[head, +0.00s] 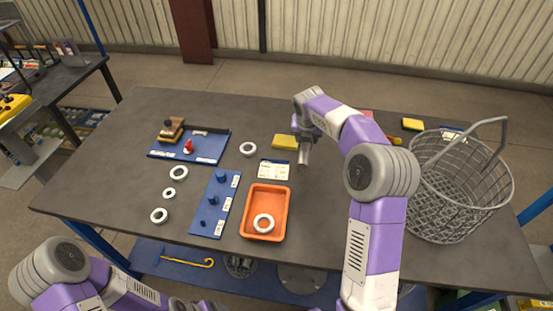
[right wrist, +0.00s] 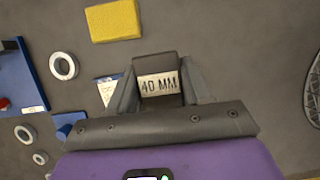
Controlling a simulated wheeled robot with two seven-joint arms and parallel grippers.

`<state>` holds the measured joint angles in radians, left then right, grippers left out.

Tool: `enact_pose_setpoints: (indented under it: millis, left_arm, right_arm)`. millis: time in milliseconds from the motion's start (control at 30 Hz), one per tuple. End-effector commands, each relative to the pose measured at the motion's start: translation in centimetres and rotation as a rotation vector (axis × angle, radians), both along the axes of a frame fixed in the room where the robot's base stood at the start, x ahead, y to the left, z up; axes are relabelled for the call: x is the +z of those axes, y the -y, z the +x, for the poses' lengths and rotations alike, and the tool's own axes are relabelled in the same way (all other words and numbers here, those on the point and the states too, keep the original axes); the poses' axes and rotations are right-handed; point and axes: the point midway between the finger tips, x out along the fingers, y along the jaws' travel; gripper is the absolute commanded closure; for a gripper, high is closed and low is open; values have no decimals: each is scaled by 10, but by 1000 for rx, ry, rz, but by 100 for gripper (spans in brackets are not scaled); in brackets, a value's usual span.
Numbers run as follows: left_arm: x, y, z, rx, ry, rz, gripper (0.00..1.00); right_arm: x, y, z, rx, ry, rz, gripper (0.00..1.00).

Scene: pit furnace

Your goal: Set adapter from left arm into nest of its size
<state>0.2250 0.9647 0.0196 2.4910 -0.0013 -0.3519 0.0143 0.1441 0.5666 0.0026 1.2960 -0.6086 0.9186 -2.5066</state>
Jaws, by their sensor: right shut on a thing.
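My right gripper (head: 303,143) is shut on a grey block-like piece (head: 303,156) and holds it over the middle of the table. In the right wrist view the piece (right wrist: 157,65) sits between the fingers and has a pale label reading "40 MM" (right wrist: 158,86). A blue board (head: 213,206) with several blue posts of different sizes and white labels lies left of the orange tray (head: 266,190). A white ring (head: 263,222) lies in the tray. My left arm shows at the lower left, but its gripper is out of view. I see no clear nest.
White rings (head: 178,173) lie loose left of the board. A second blue board (head: 190,146) holds a wooden block and a red item. A yellow block (head: 285,141) and a white card (head: 273,169) are near the gripper. A wire basket (head: 455,190) stands at right.

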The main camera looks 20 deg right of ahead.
Motion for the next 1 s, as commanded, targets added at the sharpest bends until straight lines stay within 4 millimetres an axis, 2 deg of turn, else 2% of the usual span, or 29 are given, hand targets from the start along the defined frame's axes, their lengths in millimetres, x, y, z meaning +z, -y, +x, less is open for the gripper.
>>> enact_pose_setpoints:
  millis: [167, 400, 633, 833, 1000]
  left_arm:
    - [-9, 0, 0, 0, 0, 0, 25]
    - [-21, 0, 0, 0, 1, 0, 25]
    - [-27, 0, 0, 0, 1, 0, 25]
    - [-39, 0, 0, 0, 1, 0, 25]
    - [-40, 0, 0, 0, 1, 0, 25]
  right_arm:
    - [-12, 0, 1, 1, 7, -1, 100]
    - [-47, 0, 1, 0, 5, -2, 100]
    - [-65, 0, 1, 1, 6, -2, 100]
    - [-96, 0, 1, 1, 5, -2, 100]
    - [-102, 0, 1, 0, 8, -1, 100]
